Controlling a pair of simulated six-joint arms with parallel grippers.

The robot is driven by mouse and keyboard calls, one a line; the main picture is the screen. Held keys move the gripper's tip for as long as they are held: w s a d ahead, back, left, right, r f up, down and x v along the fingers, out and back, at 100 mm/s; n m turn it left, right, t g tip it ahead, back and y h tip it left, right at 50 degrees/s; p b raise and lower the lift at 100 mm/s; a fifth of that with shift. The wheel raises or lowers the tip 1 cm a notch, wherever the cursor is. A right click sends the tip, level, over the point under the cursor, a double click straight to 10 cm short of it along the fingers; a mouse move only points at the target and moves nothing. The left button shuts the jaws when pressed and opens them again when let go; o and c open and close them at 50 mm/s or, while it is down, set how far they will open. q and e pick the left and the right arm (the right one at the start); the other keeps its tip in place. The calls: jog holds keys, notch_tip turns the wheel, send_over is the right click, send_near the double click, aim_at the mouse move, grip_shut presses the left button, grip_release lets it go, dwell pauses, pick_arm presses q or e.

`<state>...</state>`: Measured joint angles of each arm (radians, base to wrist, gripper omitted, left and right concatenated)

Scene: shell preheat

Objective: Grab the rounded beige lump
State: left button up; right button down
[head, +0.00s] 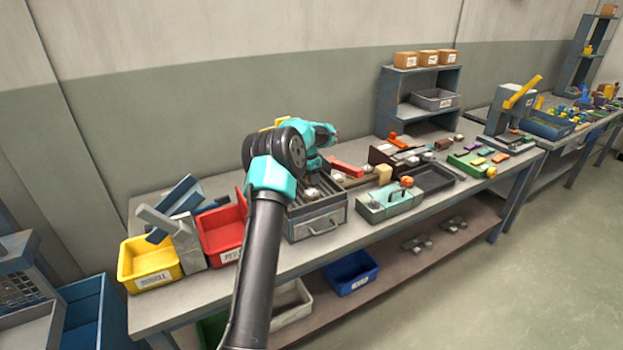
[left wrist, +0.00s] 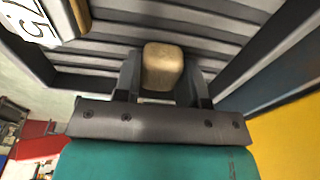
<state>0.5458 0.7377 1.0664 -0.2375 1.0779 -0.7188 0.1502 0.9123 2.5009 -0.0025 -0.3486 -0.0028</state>
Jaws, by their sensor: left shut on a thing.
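The rounded beige lump (left wrist: 162,66) shows in the left wrist view between the two dark fingers of my left gripper (left wrist: 160,84). The gripper is shut on it, with a finger at each side. Ribbed grey metal lies behind the lump; I cannot tell whether the lump touches it. In the head view my left gripper (head: 319,135) is above the back of the workbench, behind the grey metal tray unit (head: 322,225). The lump cannot be made out there. My right gripper is not in view.
A yellow bin (head: 150,264) and a red bin (head: 222,228) stand left of the tray unit. A pale green tray (head: 390,205) stands to its right. A grey shelf rack (head: 419,100) stands at the back. A labelled block (left wrist: 30,22) shows beside the ribbed metal.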

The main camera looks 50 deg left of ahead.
pick_arm(q)
jog(key=shift+r, duration=1.8)
jog(key=s+d, duration=0.3)
jog(key=d, duration=0.1)
jog(key=s+d+r, duration=0.1)
jog(key=s+d, duration=0.6)
jog(key=d, duration=0.1)
jog(key=shift+s+r, duration=0.15)
jog(key=shift+s, duration=0.1)
